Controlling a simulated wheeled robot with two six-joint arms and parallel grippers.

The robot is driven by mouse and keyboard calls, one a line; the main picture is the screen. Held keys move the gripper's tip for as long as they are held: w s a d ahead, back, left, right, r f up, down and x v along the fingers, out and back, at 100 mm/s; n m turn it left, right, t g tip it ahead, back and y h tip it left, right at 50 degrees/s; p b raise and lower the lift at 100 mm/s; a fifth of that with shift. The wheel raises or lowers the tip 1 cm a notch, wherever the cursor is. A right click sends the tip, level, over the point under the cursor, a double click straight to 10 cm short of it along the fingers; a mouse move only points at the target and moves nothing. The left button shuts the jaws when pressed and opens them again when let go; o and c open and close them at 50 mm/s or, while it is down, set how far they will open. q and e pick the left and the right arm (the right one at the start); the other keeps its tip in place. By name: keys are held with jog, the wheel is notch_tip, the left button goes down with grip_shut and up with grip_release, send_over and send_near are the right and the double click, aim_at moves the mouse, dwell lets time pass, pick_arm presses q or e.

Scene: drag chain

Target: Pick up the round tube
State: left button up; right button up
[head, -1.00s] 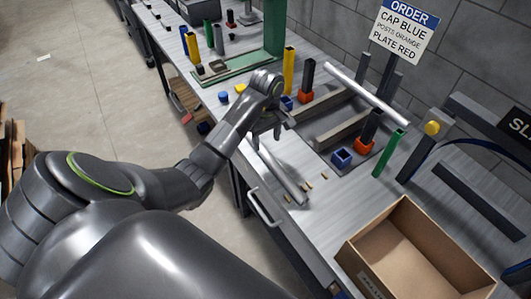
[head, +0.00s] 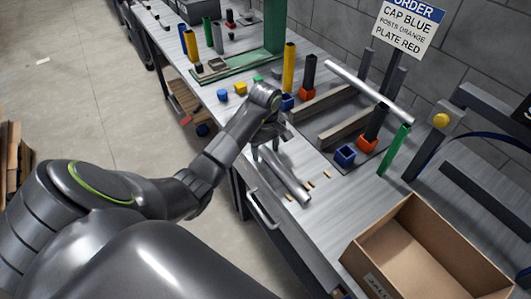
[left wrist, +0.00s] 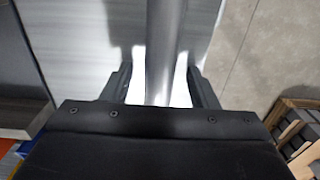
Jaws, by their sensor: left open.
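A grey round metal tube (head: 287,180) lies on the workbench near its front edge. My left gripper (head: 267,149) is at the tube's far end, pointing down, with its jaws open. In the left wrist view, the tube (left wrist: 165,40) runs between the two open fingers of the left gripper (left wrist: 161,75), with a gap on both sides. The tube's near part in that view is hidden by the gripper body. My right gripper is not in view.
A light bar (head: 368,92) rests across uprights at the back. Blue (head: 345,155) and orange (head: 367,142) sockets, a green post (head: 394,150) and a yellow post (head: 289,68) stand around. An open cardboard box (head: 425,250) sits at the right. Small pegs lie beside the tube.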

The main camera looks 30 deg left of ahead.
pick_arm(q)
jog(key=c, duration=1.1)
jog(key=shift+r, duration=0.1)
jog(key=shift+c, duration=0.2)
